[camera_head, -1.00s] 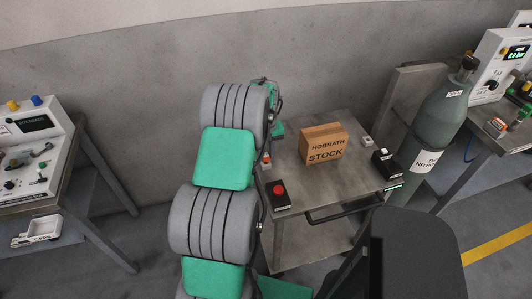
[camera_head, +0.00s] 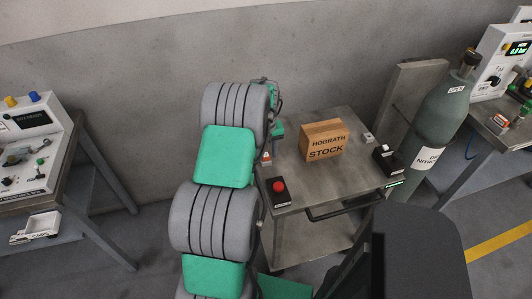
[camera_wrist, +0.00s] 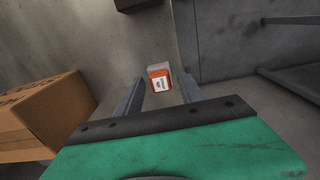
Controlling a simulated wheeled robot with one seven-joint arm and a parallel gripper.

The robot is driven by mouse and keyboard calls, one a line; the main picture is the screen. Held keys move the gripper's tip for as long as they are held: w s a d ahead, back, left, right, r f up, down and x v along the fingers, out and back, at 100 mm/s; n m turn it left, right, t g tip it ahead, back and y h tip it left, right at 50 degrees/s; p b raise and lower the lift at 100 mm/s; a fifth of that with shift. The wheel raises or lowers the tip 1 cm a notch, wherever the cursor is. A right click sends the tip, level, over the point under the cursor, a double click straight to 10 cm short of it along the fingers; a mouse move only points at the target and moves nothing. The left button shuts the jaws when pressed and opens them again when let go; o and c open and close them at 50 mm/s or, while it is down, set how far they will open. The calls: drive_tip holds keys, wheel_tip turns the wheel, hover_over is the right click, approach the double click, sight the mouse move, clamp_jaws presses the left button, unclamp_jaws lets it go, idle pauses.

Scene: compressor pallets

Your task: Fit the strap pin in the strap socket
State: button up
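My gripper (camera_wrist: 162,78) shows in the wrist view with its two grey fingers apart and nothing between them. A small orange and white block with a label (camera_wrist: 159,80) stands on the grey surface beyond the fingertips, in line with the gap. In the head view a small orange and white piece (camera_head: 266,158) shows at the table's left side, partly hidden by my arm; I cannot tell if it is the same block. The gripper's fingers are hidden in the head view. I cannot make out a strap pin or strap socket for certain in either view.
A cardboard stock box (camera_head: 324,142) stands on the metal table (camera_head: 325,187); it also shows at the left in the wrist view (camera_wrist: 45,110). A red button box (camera_head: 279,191), a black box (camera_head: 383,158) and a gas cylinder (camera_head: 440,115) are near.

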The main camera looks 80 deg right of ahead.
sight(266, 155)
drive_tip(key=shift+o, duration=0.4)
drive_tip(key=shift+r, duration=0.1)
wheel_tip(266, 155, up, 8)
drive_tip(key=shift+f+b, duration=0.2)
drive_tip(key=shift+b, duration=0.25)
